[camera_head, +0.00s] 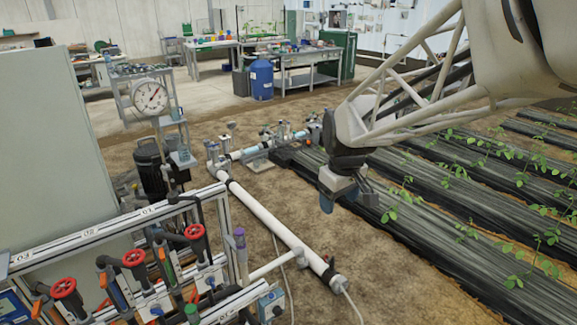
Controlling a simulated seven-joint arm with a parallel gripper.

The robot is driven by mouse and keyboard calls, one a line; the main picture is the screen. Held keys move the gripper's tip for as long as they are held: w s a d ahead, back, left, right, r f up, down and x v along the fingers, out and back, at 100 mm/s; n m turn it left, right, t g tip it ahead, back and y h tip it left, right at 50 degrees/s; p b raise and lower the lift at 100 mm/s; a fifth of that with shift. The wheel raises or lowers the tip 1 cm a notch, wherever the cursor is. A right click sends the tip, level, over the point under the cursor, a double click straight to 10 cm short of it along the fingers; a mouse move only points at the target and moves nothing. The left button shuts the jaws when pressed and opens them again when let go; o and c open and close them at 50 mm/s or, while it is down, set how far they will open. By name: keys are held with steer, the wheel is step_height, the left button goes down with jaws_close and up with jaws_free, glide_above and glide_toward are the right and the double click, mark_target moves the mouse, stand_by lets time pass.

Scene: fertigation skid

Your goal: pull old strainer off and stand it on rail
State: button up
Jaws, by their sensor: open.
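My gripper (347,197) hangs from my arm in the centre right, open and empty, above the soil at the edge of the black-covered beds. It is well apart from the skid at the lower left. The skid has an aluminium rail (90,234) along its top, with number labels. Below the rail are several valves with red handwheels (134,257) and dark and blue bodies. I cannot tell which part is the old strainer.
A round gauge (149,96) and a dark pump (150,160) stand behind the skid. A white pipe (275,227) runs along the soil between skid and gripper. A grey cabinet (50,150) blocks the left. Plants grow in beds at right; open soil lies between.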

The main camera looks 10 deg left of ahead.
steer(key=w+a+f+n, duration=0.2)
steer(key=w+a+f, duration=0.3)
steer(key=w+a, duration=0.15)
steer(key=w+a+f+n, duration=0.3)
steer(key=w+a+f, duration=0.15)
steer(key=a, duration=0.35)
steer(key=n+g, duration=0.1)
steer(key=n, duration=0.4)
glide_above(239, 231)
step_height(239, 231, down, 14)
steer(key=shift+w+f, duration=0.1)
steer(key=shift+f, duration=0.2)
steer(key=shift+f, duration=3.75)
steer(key=c, duration=1.1)
steer(key=shift+r, duration=0.25)
